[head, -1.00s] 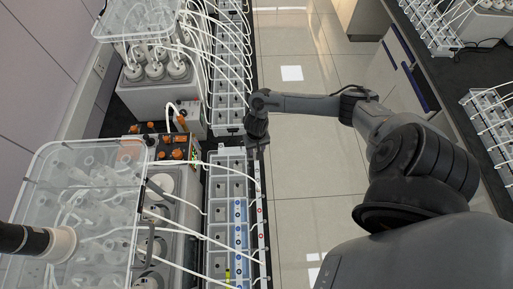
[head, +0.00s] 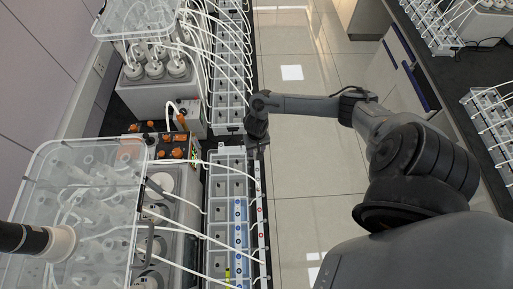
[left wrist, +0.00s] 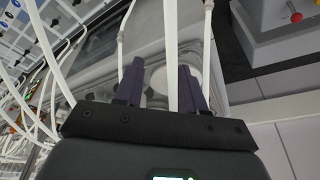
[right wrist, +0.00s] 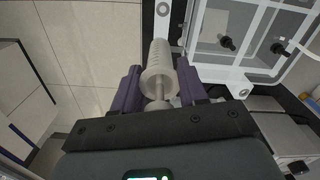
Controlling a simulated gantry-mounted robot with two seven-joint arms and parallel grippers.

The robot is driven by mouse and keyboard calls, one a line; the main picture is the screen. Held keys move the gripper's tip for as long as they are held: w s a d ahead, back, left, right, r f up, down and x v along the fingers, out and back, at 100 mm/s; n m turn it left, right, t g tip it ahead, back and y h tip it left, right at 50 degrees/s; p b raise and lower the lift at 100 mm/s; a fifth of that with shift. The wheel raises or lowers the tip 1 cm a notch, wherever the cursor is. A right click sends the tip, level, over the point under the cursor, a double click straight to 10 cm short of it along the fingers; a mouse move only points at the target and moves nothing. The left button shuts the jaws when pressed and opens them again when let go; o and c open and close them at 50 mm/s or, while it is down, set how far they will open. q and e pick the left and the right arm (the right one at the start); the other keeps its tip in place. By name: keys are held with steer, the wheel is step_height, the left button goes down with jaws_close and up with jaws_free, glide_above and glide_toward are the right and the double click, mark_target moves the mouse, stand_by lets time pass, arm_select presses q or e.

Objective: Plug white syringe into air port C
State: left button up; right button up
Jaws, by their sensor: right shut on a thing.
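The white syringe (right wrist: 158,68) is between the fingers of my right gripper (right wrist: 160,88) in the right wrist view, its ribbed barrel pointing away from the palm. In the head view my right gripper (head: 257,142) hangs at the far end of the near port rack; the syringe is too small to make out there. The rack (head: 225,188) has grey cells, a blue-marked strip and a narrow strip with red marks (head: 262,213). Port letters cannot be read, so I cannot tell which is C. My left gripper (left wrist: 160,82) shows only in its wrist view, fingers apart, with a white tube passing between them.
A clear box of bottles (head: 85,190) stands left of the rack. White tubes (head: 190,235) cross over the rack. A control box with orange knobs (head: 172,147) stands behind it. The floor aisle (head: 310,190) to the right is clear except for my right arm.

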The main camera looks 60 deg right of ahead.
stand_by(0.3)
steer(key=o, duration=1.2)
steer(key=shift+c, duration=0.2)
step_height(320, 180, up, 9)
steer(key=shift+r+p, duration=0.2)
steer(key=shift+p, duration=0.5)
steer(key=shift+r, duration=0.65)
